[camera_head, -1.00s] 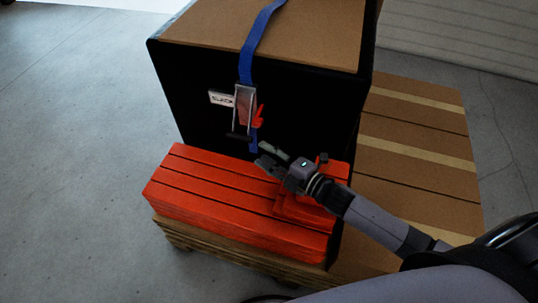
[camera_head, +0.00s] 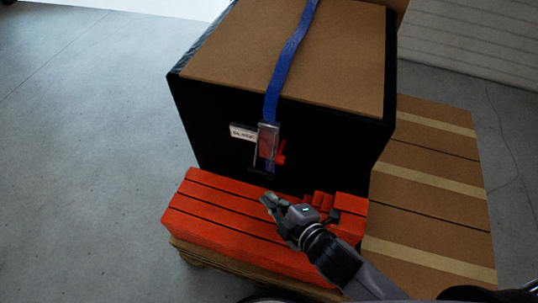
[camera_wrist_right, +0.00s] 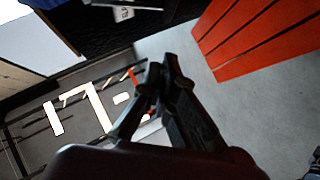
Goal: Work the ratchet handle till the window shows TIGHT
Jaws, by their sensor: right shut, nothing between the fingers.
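The ratchet (camera_head: 268,141) is a silver metal piece with a red tab (camera_head: 281,153), on the black front of a large box. A blue strap (camera_head: 291,50) runs over the box top down into it. A dark bar (camera_head: 262,172) is at its lower end. The white window label (camera_head: 243,132) is left of it; its dark lettering is too small to read surely. It also shows in the wrist view (camera_wrist_right: 123,13). My right gripper (camera_head: 268,199) is shut and empty, just below the bar and apart from it. Its fingertips (camera_wrist_right: 168,68) meet in the wrist view. My left gripper is out of view.
The box (camera_head: 340,60) has a brown top. Red slatted boards (camera_head: 220,215) lie in front of it, below my right gripper, with small red blocks (camera_head: 322,201) at their right. A brown striped platform (camera_head: 430,190) is at right. Grey floor at left is clear.

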